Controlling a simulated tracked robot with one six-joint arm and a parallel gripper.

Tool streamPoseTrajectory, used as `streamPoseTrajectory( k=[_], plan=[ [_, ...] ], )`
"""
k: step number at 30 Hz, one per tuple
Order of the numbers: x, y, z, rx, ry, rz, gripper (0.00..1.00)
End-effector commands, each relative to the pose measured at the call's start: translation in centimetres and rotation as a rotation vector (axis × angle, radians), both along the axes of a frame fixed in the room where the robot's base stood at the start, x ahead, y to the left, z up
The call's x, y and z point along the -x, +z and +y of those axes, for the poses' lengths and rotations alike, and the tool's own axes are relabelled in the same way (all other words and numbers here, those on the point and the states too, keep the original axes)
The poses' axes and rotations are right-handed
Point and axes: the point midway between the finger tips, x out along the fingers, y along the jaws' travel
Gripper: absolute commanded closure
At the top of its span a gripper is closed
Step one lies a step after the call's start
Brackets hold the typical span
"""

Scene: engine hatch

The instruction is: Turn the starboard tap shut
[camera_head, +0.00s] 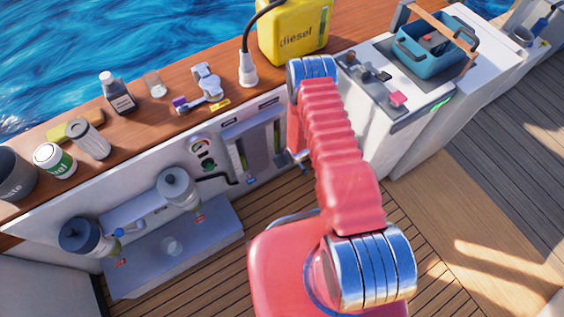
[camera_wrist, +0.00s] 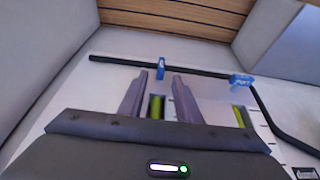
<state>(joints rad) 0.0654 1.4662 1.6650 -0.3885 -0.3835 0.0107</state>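Two blue taps sit on a black pipe in the wrist view. One tap (camera_wrist: 161,68) shows narrow and stands across the pipe (camera_wrist: 115,62), its label not readable; I take it to be the starboard tap. The other tap (camera_wrist: 241,81), at the right, shows a broad labelled face that seems to read PORT. My gripper (camera_wrist: 161,76) is open and empty, its two grey fingers pointing toward the narrow tap, one on each side of it in the picture. I cannot tell whether they touch it. In the head view my arm hides most of the gripper and this tap.
Yellow-green sight tubes (camera_wrist: 239,117) stand close to the fingers. In the head view, two canister filters (camera_head: 178,187) and a grey tray (camera_head: 170,262) lie left of the arm.

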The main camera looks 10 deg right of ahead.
Motion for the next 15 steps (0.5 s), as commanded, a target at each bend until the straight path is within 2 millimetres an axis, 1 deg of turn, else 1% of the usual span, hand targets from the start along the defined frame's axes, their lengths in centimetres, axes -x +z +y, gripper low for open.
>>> streamPoseTrajectory(
  k=[1,9,15],
  plan=[
    [-0.1,-0.6,0.1,0.0,0.001,0.001,0.69],
    [-1.1,-3.2,0.5,0.0,0.002,0.001,0.69],
    [-1.5,-3.9,0.6,0.0,0.002,0.001,0.69]
  ],
)
